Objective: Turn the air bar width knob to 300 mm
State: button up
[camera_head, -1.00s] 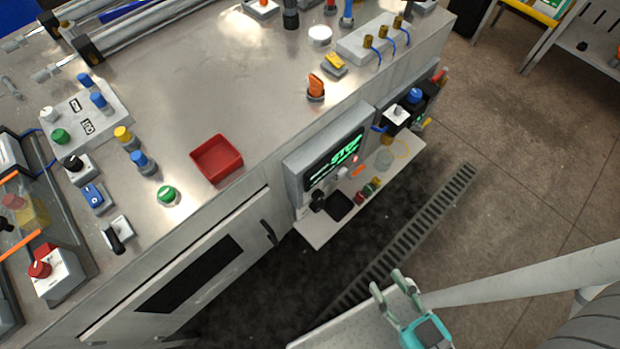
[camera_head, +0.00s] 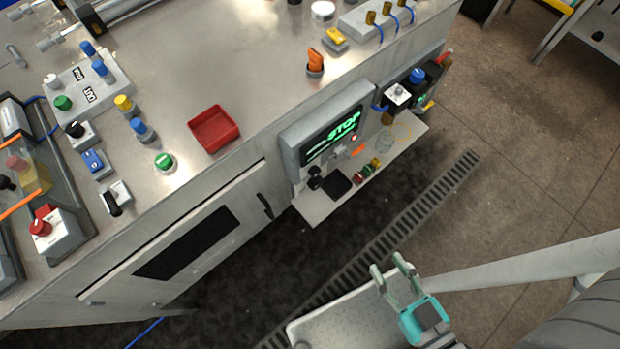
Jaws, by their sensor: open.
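My gripper (camera_head: 389,265) is teal and grey, open and empty, over my own base at the lower right and well apart from the machine. Several knobs show on the machine: a red knob on a white plate (camera_head: 41,227) at far left, a black knob (camera_head: 75,130) on a small block, a black lever-like knob (camera_head: 112,206), and a pale knob on a white box (camera_head: 397,94) at the right side. Their scales are too small to read, so I cannot tell which one is the air bar width knob.
The metal machine top (camera_head: 210,60) carries a red tray (camera_head: 214,128), a green button (camera_head: 164,161) and an orange switch (camera_head: 315,62). A floor grate (camera_head: 430,202) lies in front.

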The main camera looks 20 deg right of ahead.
aim_at(314, 184)
jog(key=j+z, duration=0.25)
jog(key=j, duration=0.2)
jog(key=k+j+z, duration=0.25)
jog(key=j, duration=0.2)
jog(key=i+j+z, duration=0.2)
jog(key=j, duration=0.2)
